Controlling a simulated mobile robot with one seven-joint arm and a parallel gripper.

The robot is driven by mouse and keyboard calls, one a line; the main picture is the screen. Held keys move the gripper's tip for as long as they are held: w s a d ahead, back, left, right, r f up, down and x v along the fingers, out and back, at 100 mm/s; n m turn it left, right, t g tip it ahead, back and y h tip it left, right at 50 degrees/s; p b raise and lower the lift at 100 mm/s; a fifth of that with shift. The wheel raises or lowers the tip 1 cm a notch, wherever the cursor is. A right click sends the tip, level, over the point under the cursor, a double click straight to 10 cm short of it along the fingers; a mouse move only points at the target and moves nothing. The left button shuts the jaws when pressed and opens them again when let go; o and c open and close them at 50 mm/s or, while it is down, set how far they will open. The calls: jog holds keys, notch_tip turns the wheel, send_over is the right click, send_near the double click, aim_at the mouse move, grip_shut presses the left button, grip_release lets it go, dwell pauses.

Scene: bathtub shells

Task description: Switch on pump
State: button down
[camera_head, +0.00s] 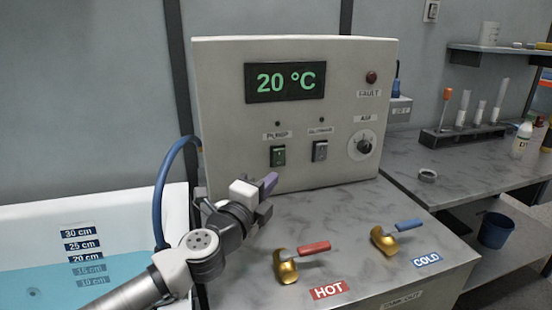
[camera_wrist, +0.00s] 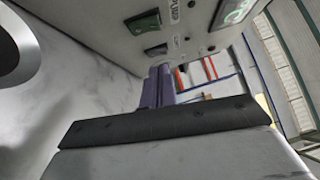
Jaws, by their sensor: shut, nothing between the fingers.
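The pump switch (camera_head: 278,156) is a dark green rocker under a PUMP label on the front of a beige control box (camera_head: 225,85). The small indicator above the label looks dark. In the wrist view the green switch (camera_wrist: 142,23) is at the upper left, beyond the fingertips. My gripper (camera_head: 268,184) has purple-grey fingers, shut and empty, just below and left of the switch in the head view. In the wrist view my gripper (camera_wrist: 159,72) has its fingers together, pointing toward the area below the panel. I see no contact with the switch.
A second, grey switch (camera_head: 320,151) and a dial (camera_head: 362,145) sit right of the pump switch. A display (camera_head: 285,81) reads 20 °C. Red HOT (camera_head: 314,248) and blue COLD (camera_head: 408,225) handled taps stand on the grey counter (camera_head: 350,210). A water-filled tub (camera_head: 120,205) lies left.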

aim_at(284, 153)
jog(key=w, duration=0.3)
jog(key=w+d+p, duration=0.1)
jog(key=w, duration=0.1)
jog(key=w+r+p, duration=0.1)
jog(key=w, duration=0.2)
jog(key=shift+w+d, duration=0.15)
jog(key=shift+w, duration=0.15)
jog(key=shift+w+r+p, duration=0.15)
jog(key=shift+r+p, duration=0.2)
jog(key=shift+p, duration=0.3)
jog(key=shift+f+g, duration=0.15)
jog(key=shift+g, duration=0.15)
